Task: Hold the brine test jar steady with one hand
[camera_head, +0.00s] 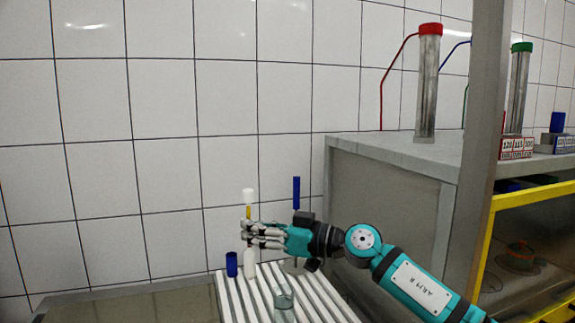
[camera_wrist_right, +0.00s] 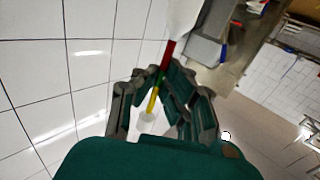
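My right gripper (camera_head: 250,235) reaches in from the right above a white ribbed rack. Its fingers are around a slim upright piece (camera_head: 248,212) with a white top, a yellow band and a white lower body. In the right wrist view this piece shows red, green and yellow bands (camera_wrist_right: 153,100) between the fingers (camera_wrist_right: 163,75). Small gaps seem to show beside it, so I cannot tell whether they grip it. A clear glass vessel (camera_head: 284,302) stands on the rack; I cannot tell which piece is the brine test jar. My left gripper is not in view.
The ribbed rack (camera_head: 318,297) also holds a blue cup (camera_head: 231,264) and a tall blue-topped piece (camera_head: 296,192). A grey cabinet (camera_head: 385,220) rises at right, with metal cylinders on top. A grey post (camera_head: 477,150) and yellow rail (camera_head: 530,195) stand nearer. Tiled wall is behind.

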